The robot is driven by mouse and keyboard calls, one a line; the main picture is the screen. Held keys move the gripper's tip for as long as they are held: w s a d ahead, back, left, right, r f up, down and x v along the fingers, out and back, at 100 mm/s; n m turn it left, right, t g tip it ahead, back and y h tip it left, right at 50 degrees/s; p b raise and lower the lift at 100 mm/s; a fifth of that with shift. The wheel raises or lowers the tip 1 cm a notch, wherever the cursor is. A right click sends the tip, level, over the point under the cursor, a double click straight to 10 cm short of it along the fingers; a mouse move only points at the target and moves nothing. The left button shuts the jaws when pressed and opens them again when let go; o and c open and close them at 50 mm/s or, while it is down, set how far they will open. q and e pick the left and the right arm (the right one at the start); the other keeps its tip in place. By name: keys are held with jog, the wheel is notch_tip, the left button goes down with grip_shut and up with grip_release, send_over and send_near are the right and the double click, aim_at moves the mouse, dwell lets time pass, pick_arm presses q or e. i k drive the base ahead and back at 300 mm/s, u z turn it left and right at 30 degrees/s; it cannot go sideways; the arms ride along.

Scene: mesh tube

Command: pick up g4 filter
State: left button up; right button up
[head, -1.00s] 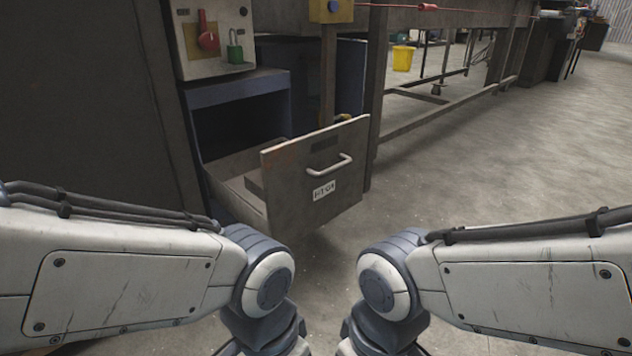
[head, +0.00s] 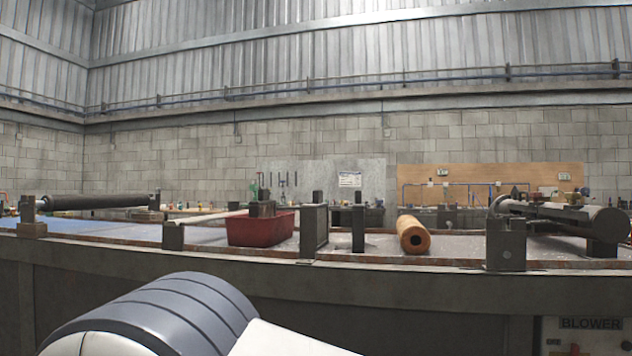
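Nothing in the head view is labelled as the g4 filter, so I cannot tell which thing it is, or whether it is in view. A tan-orange hollow roll (head: 414,236) lies on the bench, its open dark end towards me. A grey framed panel (head: 314,230) stands upright to the left of it. Neither of my grippers is in view. A rounded part of my own arm fills the bottom left.
The long grey bench (head: 400,300) crosses the view. A red bin (head: 262,230) stands on it, left of the panel. A dark roller (head: 95,202) is at left, and a dark cylinder assembly (head: 560,215) at right. A "BLOWER" label (head: 590,323) is below.

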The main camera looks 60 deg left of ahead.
aim_at(322, 211)
jog(key=u, duration=0.25)
jog(key=k, duration=0.35)
jog(key=u, duration=1.1)
jog(key=i, duration=0.5)
